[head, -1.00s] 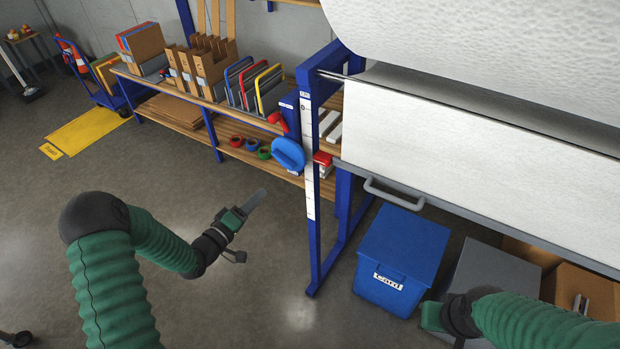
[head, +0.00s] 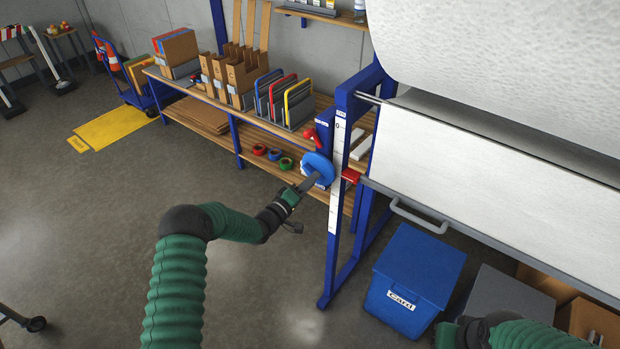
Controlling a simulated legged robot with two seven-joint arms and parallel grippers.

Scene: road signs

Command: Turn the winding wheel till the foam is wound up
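The blue winding wheel (head: 318,165) is on the left side of the blue foam stand (head: 346,150). White foam hangs as a sheet (head: 490,170) below a large white roll (head: 520,50). My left gripper (head: 312,181) reaches from the left, its fingertips at the lower edge of the wheel. Whether it touches or grips the wheel cannot be made out, nor the gap between its fingers.
A blue bin labelled Card (head: 415,275) stands under the foam, with a grey box (head: 510,296) and cardboard boxes to its right. A grey handle (head: 418,216) sticks out below the sheet. A workbench (head: 240,113) stands behind.

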